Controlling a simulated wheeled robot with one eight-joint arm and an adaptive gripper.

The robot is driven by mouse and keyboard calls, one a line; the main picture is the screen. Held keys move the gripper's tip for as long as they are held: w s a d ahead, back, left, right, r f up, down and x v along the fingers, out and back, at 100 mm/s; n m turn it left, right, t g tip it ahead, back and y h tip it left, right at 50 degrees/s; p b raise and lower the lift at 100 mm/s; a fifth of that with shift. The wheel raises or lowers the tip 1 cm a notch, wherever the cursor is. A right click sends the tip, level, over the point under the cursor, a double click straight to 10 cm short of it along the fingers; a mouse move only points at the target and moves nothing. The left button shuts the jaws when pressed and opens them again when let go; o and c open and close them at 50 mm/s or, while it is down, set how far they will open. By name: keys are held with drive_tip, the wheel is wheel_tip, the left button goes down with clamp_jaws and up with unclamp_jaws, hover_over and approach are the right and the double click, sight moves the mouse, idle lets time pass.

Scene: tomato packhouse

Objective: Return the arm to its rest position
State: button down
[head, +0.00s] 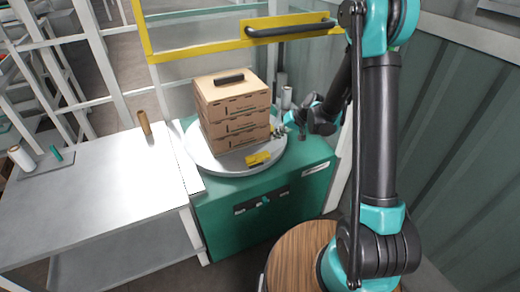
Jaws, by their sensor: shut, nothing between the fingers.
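My arm rises at the right of the head view and bends down towards the green machine. My gripper (280,131) is small in this view, at the right side of a stack of cardboard boxes (235,122). It is shut with nothing held. Whether its fingertips touch the stack or stand just apart from it, I cannot tell. The stack stands on a round white turntable (213,166), with a black handle-like object (229,78) on its top.
The turntable is on a green cabinet (232,212). A yellow item (258,159) lies at its front. A yellow-framed guard with a dark bar (290,30) is behind.

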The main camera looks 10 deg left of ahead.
drive_tip(key=s+d+r+m+t+h, duration=0.1)
drive_tip(key=s+d+r+h, duration=0.1)
drive_tip(key=s+d+r, duration=0.35)
drive_tip(key=s+d+r+m+h, duration=0.1)
drive_tip(key=s+d+r+h, duration=0.15)
drive_tip(key=s+d, duration=0.5)
drive_tip(key=s+d+m+h, duration=0.1)
drive_tip(key=s+d+h, duration=0.1)
drive_tip(key=s+d, duration=0.9)
drive_tip(key=s, duration=0.4)
drive_tip(key=shift+d+t, duration=0.2)
drive_tip(key=shift+t, duration=0.2)
drive_tip(key=shift+f+h, duration=0.1)
drive_tip(key=shift+h, duration=0.15)
